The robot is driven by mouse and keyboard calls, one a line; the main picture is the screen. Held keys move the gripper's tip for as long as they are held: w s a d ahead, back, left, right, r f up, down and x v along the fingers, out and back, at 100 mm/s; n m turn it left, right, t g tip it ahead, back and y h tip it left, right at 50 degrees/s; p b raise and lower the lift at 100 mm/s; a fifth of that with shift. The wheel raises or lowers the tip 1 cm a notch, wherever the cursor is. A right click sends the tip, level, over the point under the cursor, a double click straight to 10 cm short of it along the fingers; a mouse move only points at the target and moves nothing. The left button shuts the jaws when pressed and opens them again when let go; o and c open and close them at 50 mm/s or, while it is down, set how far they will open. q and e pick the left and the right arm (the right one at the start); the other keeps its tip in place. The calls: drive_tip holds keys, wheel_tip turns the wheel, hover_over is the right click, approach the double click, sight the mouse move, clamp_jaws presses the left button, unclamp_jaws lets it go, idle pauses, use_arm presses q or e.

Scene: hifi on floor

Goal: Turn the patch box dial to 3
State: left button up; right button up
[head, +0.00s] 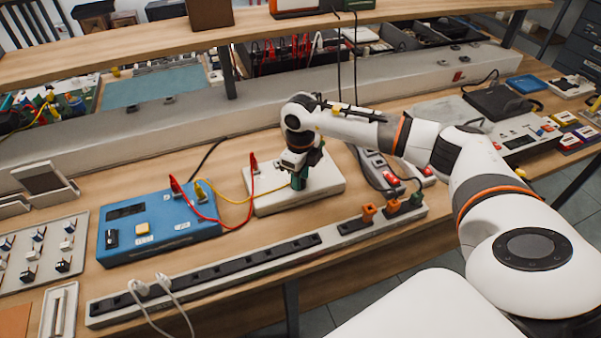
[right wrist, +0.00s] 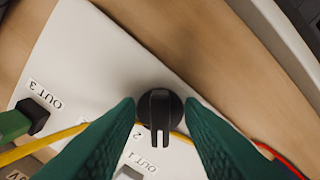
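My right gripper (head: 299,181) points down over the box. Its green fingers (right wrist: 160,112) are open, one on each side of the dial; I cannot tell whether they touch it. The gripper hides the dial in the head view. My left gripper is not in view.
A blue meter box (head: 157,224) stands left of the patch box, joined by cables. A long power strip (head: 210,272) with plugs runs along the front. A green plug (right wrist: 18,125) sits near OUT 3. A shelf (head: 150,45) spans the back.

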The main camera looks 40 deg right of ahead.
drive_tip(key=shift+c, duration=0.4)
clamp_jaws()
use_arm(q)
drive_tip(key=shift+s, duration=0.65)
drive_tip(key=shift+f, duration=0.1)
use_arm(e)
drive_tip(key=m, duration=0.4)
drive_tip(key=shift+a+b, duration=0.1)
drive_tip(key=shift+b, duration=0.3)
drive_tip(key=m, duration=0.3)
drive_tip(key=shift+a+m, duration=0.1)
drive_tip(key=shift+m, duration=0.2)
drive_tip(key=m, duration=0.4)
drive_tip(key=shift+a, duration=0.15)
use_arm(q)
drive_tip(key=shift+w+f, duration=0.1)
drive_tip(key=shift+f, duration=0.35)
use_arm(e)
drive_tip(key=shift+w+m, duration=0.15)
drive_tip(key=shift+m, duration=1.95)
